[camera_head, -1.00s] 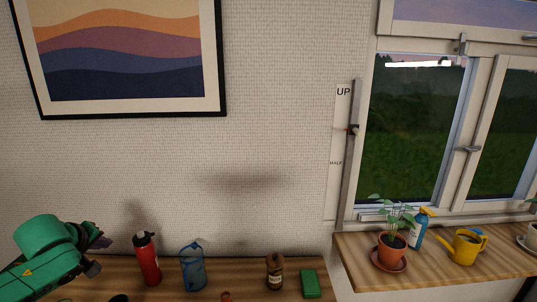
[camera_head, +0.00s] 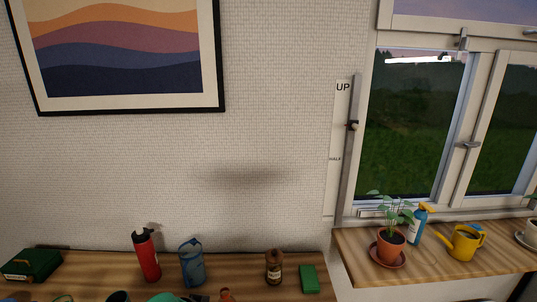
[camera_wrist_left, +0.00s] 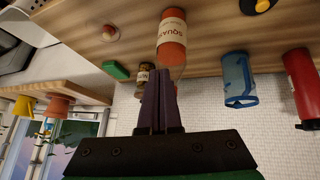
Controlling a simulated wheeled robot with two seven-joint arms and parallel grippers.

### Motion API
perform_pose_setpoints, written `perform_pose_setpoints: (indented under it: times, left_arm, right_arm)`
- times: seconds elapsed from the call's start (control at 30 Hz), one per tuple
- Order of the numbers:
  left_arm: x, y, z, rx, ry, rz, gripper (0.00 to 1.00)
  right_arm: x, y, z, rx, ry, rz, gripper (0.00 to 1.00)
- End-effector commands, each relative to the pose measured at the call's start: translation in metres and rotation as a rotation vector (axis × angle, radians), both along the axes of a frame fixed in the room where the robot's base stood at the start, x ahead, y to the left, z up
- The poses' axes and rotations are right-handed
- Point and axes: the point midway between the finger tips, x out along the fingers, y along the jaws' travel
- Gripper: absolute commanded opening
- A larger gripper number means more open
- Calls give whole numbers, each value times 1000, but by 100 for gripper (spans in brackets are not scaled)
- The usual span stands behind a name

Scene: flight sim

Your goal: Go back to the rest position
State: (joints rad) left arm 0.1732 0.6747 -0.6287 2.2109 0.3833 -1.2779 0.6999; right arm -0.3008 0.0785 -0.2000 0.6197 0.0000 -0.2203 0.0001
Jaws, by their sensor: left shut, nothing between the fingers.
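My left gripper (camera_wrist_left: 160,78) shows in the left wrist view with its two dark purple fingers pressed together and nothing between them. Its tips point toward the wooden table, and an orange-red labelled bottle (camera_wrist_left: 172,38) appears just beyond them. A brown bottle (camera_wrist_left: 144,78) is partly hidden behind the fingers. In the head view the left gripper is not seen; only a green bit at the bottom edge may be my left arm. My right gripper is in neither view.
The wooden table (camera_head: 100,270) holds a green case (camera_head: 30,265), a red bottle (camera_head: 146,256), a blue jug (camera_head: 192,263), a brown bottle (camera_head: 274,268) and a green block (camera_head: 309,279). A sill (camera_head: 365,270) on the right holds a potted plant (camera_head: 390,246), a spray bottle (camera_head: 418,226) and a yellow watering can (camera_head: 466,243).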

Motion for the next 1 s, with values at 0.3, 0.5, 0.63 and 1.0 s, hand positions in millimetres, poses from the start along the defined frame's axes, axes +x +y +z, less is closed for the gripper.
perform_pose_setpoints:
  times: [0.3, 0.5, 0.63, 1.0]
  left_arm:
    - [-96, 49, -41, 112, 127, 2, 0]
    - [-162, 99, -65, 210, 271, 47, 0]
    - [-164, 105, -105, 232, 309, 42, 0]
    - [-180, 104, -274, 239, 381, 21, 0]
  right_arm:
    - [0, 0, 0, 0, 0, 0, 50]
    - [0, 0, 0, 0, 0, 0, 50]
    - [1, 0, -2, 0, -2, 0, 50]
    - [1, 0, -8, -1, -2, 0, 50]
